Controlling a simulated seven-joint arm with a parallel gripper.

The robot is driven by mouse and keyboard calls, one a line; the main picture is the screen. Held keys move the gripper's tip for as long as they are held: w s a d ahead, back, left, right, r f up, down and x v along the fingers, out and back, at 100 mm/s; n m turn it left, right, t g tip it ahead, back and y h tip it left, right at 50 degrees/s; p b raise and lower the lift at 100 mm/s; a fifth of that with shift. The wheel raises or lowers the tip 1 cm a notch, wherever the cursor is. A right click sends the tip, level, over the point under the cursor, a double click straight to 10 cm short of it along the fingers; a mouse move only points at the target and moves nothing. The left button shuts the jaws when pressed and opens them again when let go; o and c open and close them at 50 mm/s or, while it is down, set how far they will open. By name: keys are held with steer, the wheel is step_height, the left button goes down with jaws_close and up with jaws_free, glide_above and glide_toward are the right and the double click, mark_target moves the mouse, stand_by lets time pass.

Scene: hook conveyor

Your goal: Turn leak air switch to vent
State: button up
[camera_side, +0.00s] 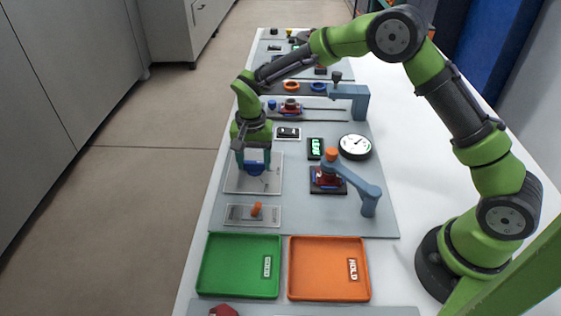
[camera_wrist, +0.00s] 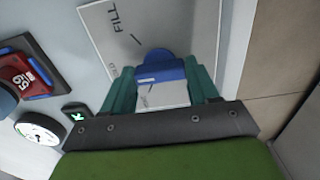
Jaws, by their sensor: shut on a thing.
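The air switch is a blue knob (camera_side: 254,168) on a pale grey plate (camera_side: 272,183) left of the bench's middle. In the wrist view the blue knob (camera_wrist: 158,70) lies between my green fingers, and the plate (camera_wrist: 195,30) bears the word FILL and a short mark. Other lettering on the plate is partly hidden by my gripper. My gripper (camera_side: 253,160) points down over the plate and is shut on the knob; it also shows in the wrist view (camera_wrist: 162,78). The knob's exact pointing direction is hard to tell.
A small display (camera_side: 315,148) and a round gauge (camera_side: 355,147) stand to the right. A blue-grey clamp arm (camera_side: 362,188) reaches over a red block (camera_side: 327,179). An orange lever (camera_side: 256,210) is on a nearer plate. Green (camera_side: 225,290) and orange (camera_side: 310,293) trays lie in front.

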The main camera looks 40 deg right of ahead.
mark_target(254, 162)
steer(key=shift+n, duration=0.4)
steer(key=shift+c, duration=0.4)
steer(key=n, duration=0.4)
steer(key=shift+n, duration=0.4)
steer(key=n, duration=0.6)
steer(key=shift+n, duration=0.3)
steer(key=o, duration=1.1)
steer(key=shift+c, duration=0.2)
step_height(254, 162, up, 17)
